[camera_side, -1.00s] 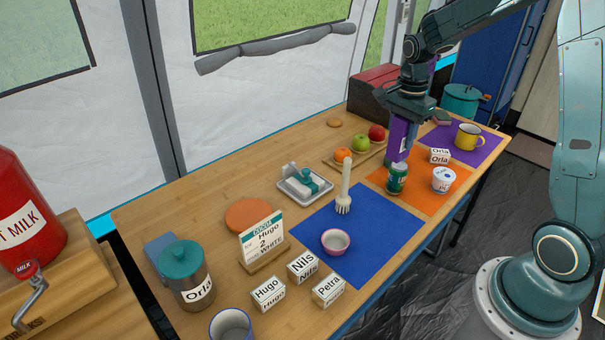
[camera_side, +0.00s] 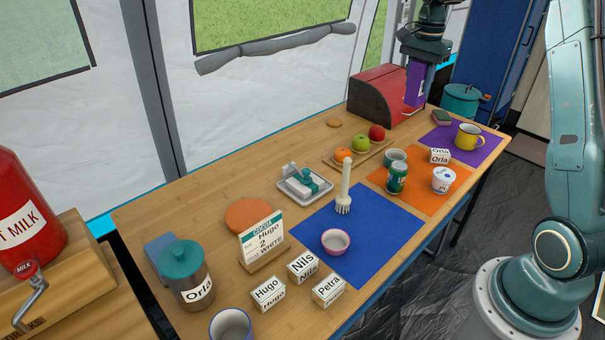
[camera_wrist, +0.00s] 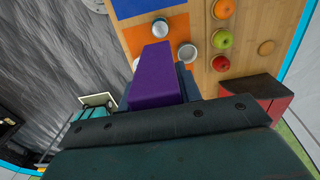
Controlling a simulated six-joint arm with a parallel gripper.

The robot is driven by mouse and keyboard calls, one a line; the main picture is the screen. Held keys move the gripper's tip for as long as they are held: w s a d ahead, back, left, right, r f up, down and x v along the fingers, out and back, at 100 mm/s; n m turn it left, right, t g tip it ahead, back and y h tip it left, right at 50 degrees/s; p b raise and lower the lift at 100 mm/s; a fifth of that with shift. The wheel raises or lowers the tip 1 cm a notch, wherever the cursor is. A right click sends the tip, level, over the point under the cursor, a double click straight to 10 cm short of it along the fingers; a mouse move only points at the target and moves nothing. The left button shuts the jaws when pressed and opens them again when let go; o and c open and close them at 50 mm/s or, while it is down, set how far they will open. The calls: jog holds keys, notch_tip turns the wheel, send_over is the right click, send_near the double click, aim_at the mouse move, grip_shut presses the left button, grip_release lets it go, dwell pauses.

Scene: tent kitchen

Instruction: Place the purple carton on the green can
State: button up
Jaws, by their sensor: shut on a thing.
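The purple carton (camera_side: 415,87) hangs upright below my gripper (camera_side: 420,68), held well above the table in front of the red box in the side view. My gripper is shut on the carton. The green can (camera_side: 396,179) stands upright on the orange mat, with nothing on top of it. The carton is apart from the can, higher and farther back. In the wrist view the carton (camera_wrist: 157,78) is between the dark fingers, and the can's silvery top (camera_wrist: 160,27) shows beyond its end.
A grey-green cup (camera_side: 393,157) stands right behind the can, and a white tub (camera_side: 443,180) is to its right. The blue mat's (camera_side: 385,232) right part is clear.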

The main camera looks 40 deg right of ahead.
jog(key=shift+f, duration=9.95)
jog(key=shift+f, duration=0.2)
jog(key=o, duration=1.1)
jog(key=shift+r, duration=0.1)
notch_tip(320, 180, up, 12)
jog(key=shift+r, duration=0.1)
